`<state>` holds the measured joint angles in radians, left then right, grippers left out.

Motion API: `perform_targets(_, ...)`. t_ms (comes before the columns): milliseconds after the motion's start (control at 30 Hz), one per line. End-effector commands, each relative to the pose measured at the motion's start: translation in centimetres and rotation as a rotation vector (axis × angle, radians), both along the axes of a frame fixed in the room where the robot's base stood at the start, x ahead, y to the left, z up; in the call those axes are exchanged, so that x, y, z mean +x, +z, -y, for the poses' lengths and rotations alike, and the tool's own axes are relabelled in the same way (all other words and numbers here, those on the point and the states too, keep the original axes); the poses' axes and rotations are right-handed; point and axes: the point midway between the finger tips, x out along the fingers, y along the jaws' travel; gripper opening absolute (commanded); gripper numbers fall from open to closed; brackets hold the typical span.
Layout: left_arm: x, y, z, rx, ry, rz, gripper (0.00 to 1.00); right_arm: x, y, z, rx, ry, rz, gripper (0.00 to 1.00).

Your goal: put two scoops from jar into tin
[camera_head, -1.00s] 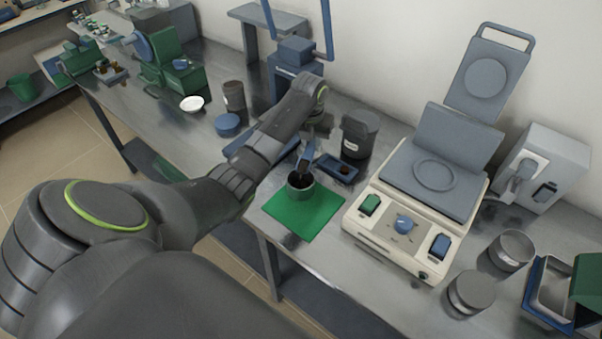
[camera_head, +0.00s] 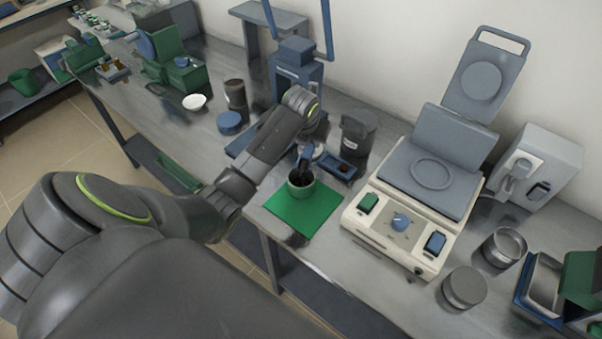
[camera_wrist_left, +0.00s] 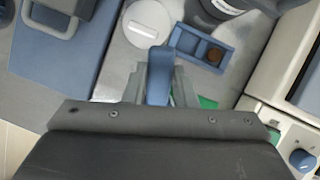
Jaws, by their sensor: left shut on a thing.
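The tin (camera_head: 301,185) is a small open grey-green pot with a dark inside, standing on a green mat (camera_head: 318,218). My left gripper (camera_head: 306,152) is just above it, pointing down, shut on a blue handle (camera_wrist_left: 160,76), which I take to be the scoop's. The scoop's lower end is over or inside the tin's mouth; I cannot tell which, nor whether it holds anything. A dark jar (camera_head: 357,134) with a pale label stands behind and right of the tin; its edge shows in the wrist view (camera_wrist_left: 222,8). My right gripper is not in view.
A blue two-part tray (camera_head: 347,172) with something brown lies between tin and jar. A pale round disc (camera_wrist_left: 148,22) lies beside it. A cream device with raised lid (camera_head: 395,226) stands close right. Another dark jar (camera_head: 235,93) and blue disc (camera_head: 229,122) are left.

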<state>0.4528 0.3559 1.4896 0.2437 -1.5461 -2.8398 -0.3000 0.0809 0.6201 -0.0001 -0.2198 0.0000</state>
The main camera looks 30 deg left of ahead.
Motion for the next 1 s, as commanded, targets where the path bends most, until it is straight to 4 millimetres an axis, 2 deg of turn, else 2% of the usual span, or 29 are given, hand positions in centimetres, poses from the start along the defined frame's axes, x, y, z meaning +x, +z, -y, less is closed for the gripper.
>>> perform_targets(333,-0.1,0.1,0.0,0.004,0.0,0.018,0.02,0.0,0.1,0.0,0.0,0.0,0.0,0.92)
perform_targets(700,-1.4,1.2,0.3,0.046,0.0,0.195,0.02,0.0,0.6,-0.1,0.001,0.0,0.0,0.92)
perform_targets(1000,-1.4,1.2,0.3,0.049,0.0,0.204,0.02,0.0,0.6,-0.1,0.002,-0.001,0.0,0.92)
